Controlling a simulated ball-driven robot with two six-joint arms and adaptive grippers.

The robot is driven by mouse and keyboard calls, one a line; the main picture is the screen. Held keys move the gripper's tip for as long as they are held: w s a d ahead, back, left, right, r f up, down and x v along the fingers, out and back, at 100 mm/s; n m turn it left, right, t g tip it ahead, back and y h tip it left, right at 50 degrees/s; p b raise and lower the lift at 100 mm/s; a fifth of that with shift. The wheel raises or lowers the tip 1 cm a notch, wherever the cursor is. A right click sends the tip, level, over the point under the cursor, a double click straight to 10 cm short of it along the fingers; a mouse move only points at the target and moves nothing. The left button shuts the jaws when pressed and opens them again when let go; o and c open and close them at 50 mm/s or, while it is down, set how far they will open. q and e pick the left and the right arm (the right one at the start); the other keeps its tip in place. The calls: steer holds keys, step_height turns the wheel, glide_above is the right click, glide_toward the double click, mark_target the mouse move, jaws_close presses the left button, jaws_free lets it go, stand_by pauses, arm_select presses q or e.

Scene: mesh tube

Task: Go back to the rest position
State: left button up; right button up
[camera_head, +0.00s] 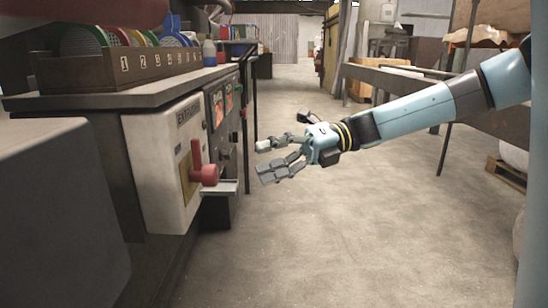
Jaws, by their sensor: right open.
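My right gripper (268,159) is in the middle of the head view, on an arm that comes in from the right. Its fingers are spread apart and point left, with nothing between them. It is in the air over the floor, to the right of a white extruder panel (168,150) on the machine at left. A gap shows between the fingers and the red lever (204,172) on that panel. My left gripper is not in view.
A rack (124,67) with numbered slots holding coloured discs stands on the machine top at left. A bottle (209,53) stands beside it. A metal table (390,80) is behind my right arm. The concrete floor (330,240) is clear in front and along the aisle.

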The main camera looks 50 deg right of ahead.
steer(key=shift+s+d+r, duration=0.1)
steer(key=shift+s+d, duration=0.05)
steer(key=shift+d, duration=0.3)
stand_by(0.4)
